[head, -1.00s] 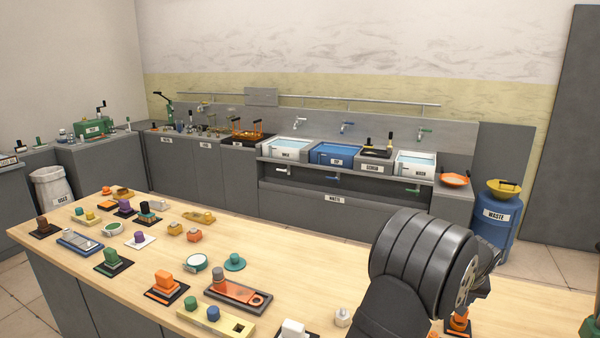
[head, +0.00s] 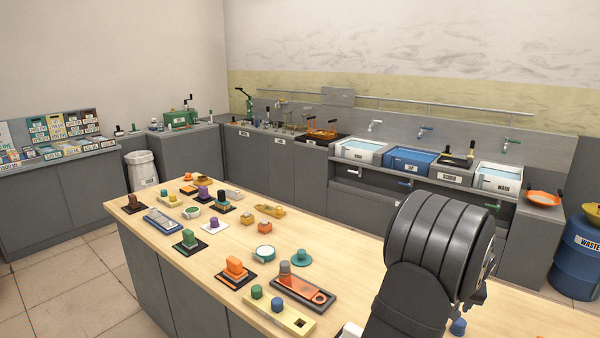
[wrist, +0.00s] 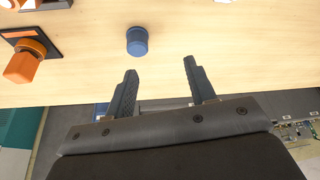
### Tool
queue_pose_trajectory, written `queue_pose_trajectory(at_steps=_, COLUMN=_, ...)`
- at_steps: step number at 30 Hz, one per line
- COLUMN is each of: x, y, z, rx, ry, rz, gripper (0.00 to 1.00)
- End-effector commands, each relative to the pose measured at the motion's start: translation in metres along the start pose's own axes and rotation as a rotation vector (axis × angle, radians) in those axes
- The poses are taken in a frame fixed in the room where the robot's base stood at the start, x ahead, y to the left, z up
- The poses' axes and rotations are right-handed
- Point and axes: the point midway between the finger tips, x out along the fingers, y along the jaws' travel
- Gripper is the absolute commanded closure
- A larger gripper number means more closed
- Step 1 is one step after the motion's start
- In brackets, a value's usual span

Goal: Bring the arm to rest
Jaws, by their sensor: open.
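My gripper (wrist: 157,88) shows in the wrist view with its two dark fingers apart and nothing between them. It is near the edge of the wooden table (wrist: 90,84). A blue round knob-like piece (wrist: 137,41) stands on the table beyond the fingertips, apart from them. An orange piece on a dark base (wrist: 24,62) is at the upper left of that view. In the head view my arm rises at the lower right and hides part of the table; the gripper's fingers are not clear there.
The table (head: 350,246) bears several coloured jigs, including an orange block (head: 235,268) and a yellow plate with green and blue knobs (head: 286,318). Behind are basins (head: 410,162) along a grey counter. A blue waste drum (head: 576,262) stands at right, a white bin (head: 143,171) at left.

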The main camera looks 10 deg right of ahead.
Motion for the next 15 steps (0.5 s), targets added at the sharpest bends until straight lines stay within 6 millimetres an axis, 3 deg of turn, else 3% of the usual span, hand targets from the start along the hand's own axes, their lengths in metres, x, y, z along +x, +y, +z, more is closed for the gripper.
queue_pose_trajectory(at_steps=15, x=0.006, y=-0.105, z=0.004, rx=-0.101, ry=-0.001, rz=-0.04, gripper=0.5)
